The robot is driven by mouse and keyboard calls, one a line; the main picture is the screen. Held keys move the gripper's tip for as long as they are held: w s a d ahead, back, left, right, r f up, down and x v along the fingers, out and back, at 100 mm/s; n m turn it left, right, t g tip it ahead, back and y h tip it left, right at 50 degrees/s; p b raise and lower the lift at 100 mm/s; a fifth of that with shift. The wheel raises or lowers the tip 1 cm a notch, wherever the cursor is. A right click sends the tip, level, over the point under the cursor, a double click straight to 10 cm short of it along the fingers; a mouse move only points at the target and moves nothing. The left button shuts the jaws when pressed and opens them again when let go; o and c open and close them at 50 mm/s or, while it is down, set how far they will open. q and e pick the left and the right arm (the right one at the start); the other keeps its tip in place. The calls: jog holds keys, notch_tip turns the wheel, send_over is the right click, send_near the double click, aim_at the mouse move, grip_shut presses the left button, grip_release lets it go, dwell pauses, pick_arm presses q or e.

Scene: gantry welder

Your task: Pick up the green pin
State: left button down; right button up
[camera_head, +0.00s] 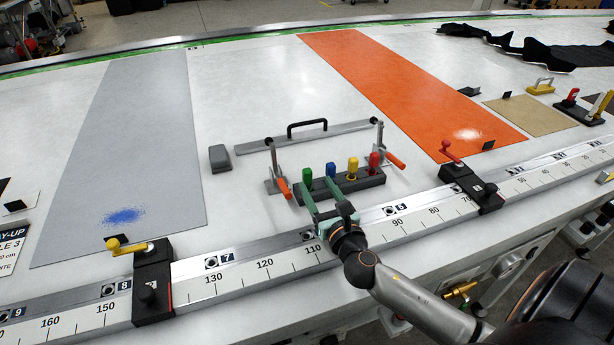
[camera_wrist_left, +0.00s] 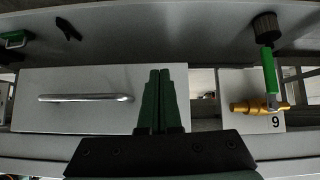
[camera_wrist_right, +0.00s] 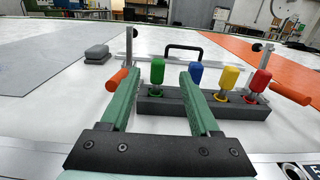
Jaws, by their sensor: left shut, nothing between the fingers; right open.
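The green pin (camera_head: 307,175) stands upright at the left end of a black block (camera_head: 369,181) on the table. Blue, yellow and red pins stand to its right in the same block. My right gripper (camera_head: 317,186) is open and close in front of the green pin. In the right wrist view the green pin (camera_wrist_right: 157,72) shows between the two open fingers (camera_wrist_right: 158,84), farther out; I cannot tell whether they touch it. My left gripper (camera_wrist_left: 160,74) is shut and empty, in front of a grey drawer panel (camera_wrist_left: 90,85) with a bar handle.
Toggle clamps with orange handles (camera_head: 283,189) flank the block. A bar with a black handle (camera_head: 307,127) lies behind it, and a grey block (camera_head: 220,158) sits to the left. A ruled rail (camera_head: 240,279) runs along the front edge. A brass valve (camera_wrist_left: 258,106) is near my left gripper.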

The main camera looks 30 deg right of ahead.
aim_at(309, 176)
jog(key=shift+x, duration=3.25)
jog(key=shift+a+f, duration=0.2)
grip_shut()
